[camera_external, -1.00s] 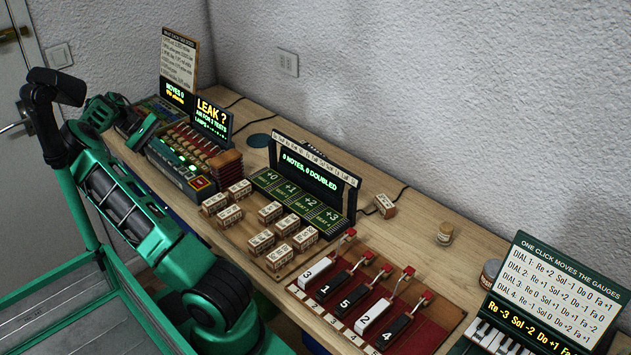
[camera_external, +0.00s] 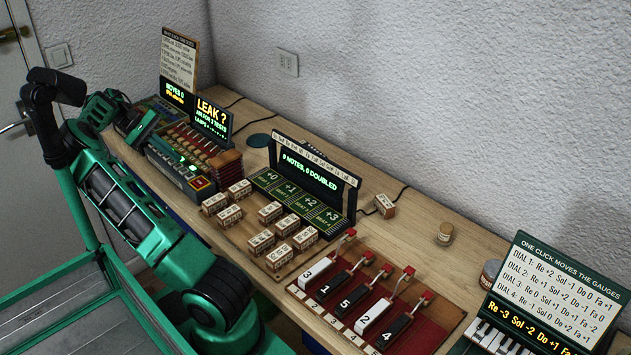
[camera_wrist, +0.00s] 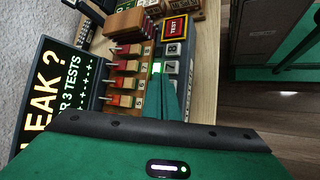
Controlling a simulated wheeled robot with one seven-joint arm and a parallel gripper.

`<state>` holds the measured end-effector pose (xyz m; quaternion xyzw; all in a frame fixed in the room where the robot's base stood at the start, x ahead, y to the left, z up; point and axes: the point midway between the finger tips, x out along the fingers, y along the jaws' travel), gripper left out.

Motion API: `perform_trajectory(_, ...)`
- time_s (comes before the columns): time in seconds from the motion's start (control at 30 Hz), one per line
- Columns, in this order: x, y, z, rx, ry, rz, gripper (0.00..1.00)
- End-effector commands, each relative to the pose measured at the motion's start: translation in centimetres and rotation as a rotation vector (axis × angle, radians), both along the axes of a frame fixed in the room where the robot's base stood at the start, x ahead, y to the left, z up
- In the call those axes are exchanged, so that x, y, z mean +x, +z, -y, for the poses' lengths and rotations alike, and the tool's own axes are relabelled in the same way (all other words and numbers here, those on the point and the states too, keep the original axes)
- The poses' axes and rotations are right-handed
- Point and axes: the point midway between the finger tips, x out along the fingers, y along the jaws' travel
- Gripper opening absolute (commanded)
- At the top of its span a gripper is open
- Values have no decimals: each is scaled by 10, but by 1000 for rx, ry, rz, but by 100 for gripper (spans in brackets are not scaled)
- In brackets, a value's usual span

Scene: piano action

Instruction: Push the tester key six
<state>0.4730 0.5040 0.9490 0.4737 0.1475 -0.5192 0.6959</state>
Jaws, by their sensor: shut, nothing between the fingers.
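The leak tester (camera_external: 180,168) stands at the far left end of the bench, with a row of numbered keys along its front. In the wrist view its grey keys 7 (camera_wrist: 171,67) and 8 (camera_wrist: 172,48) are clear, and a green light glows beside key 7. The number 6 label (camera_wrist: 140,84) is visible, but the key in line with it is covered by my gripper. My gripper (camera_wrist: 164,85) is shut and empty, its green fingers over that part of the key row. I cannot tell whether the tips touch or press the key.
A red TEST button (camera_wrist: 174,27) sits beyond key 8. The LEAK display (camera_external: 212,117) rises behind the tester. Wooden blocks (camera_external: 240,190), a notes panel (camera_external: 310,177) and a rack of numbered levers (camera_external: 365,305) stand further right.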

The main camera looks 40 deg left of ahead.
Motion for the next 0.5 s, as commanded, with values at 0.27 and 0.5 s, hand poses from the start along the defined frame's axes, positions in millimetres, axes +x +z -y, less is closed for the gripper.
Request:
perform_trajectory(0.27, 0, 23, 0, 2, 0, 1, 0)
perform_trajectory(0.5, 0, 43, 0, 3, 0, 1, 0)
